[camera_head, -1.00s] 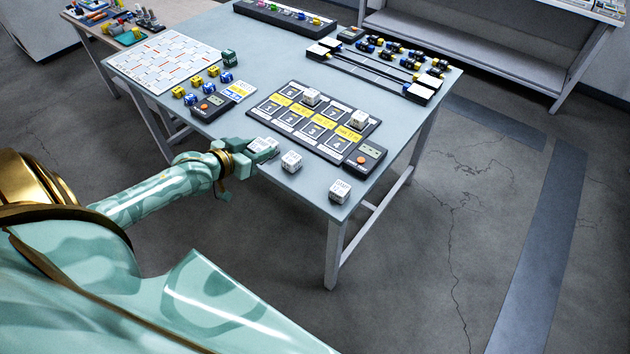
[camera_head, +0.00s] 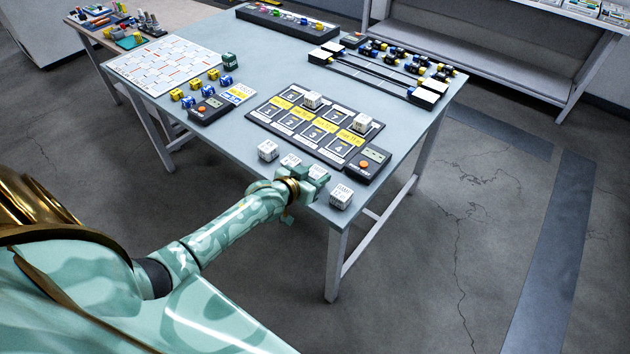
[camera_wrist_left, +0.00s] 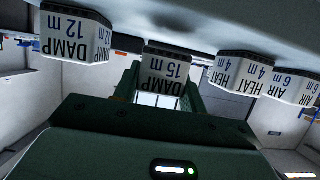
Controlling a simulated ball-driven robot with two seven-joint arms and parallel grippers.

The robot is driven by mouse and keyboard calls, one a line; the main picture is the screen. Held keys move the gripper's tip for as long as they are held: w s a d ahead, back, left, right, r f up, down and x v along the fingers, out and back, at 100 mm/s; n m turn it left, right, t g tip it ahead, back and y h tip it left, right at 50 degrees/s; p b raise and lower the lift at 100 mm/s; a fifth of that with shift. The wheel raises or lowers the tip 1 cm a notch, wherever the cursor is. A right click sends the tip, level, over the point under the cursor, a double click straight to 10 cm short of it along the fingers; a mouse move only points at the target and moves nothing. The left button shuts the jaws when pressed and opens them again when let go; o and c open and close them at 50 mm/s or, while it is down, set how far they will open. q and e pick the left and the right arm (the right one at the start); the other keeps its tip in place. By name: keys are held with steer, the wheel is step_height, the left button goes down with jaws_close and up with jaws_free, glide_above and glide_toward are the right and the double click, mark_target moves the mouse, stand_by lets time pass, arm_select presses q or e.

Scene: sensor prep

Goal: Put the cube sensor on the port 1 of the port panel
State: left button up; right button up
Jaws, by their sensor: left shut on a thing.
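My left gripper (camera_head: 312,178) is shut on a white cube sensor (camera_head: 318,171) near the table's front edge. In the left wrist view this cube (camera_wrist_left: 165,68) sits between my green fingers, its "DAMP 15 m" print upside down. I cannot tell whether it touches the table. The black port panel (camera_head: 338,150) lies beyond the gripper, with numbered ports in two rows and yellow labels. Port 1 (camera_head: 267,112) is at the left end of its near row and is bare. My right gripper is not in view.
Other white cubes stand along the front edge: two left of my gripper (camera_head: 268,150) (camera_head: 290,160), one right (camera_head: 341,196). Two cubes stand on the panel's far row (camera_head: 313,100) (camera_head: 361,123). A meter with an orange button (camera_head: 369,163) adjoins the panel's right end.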

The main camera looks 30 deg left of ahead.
arm_select(q)
steer(key=shift+a+f, duration=0.1)
steer(key=shift+f, duration=0.7)
steer(key=shift+r, duration=0.1)
steer(key=o, duration=1)
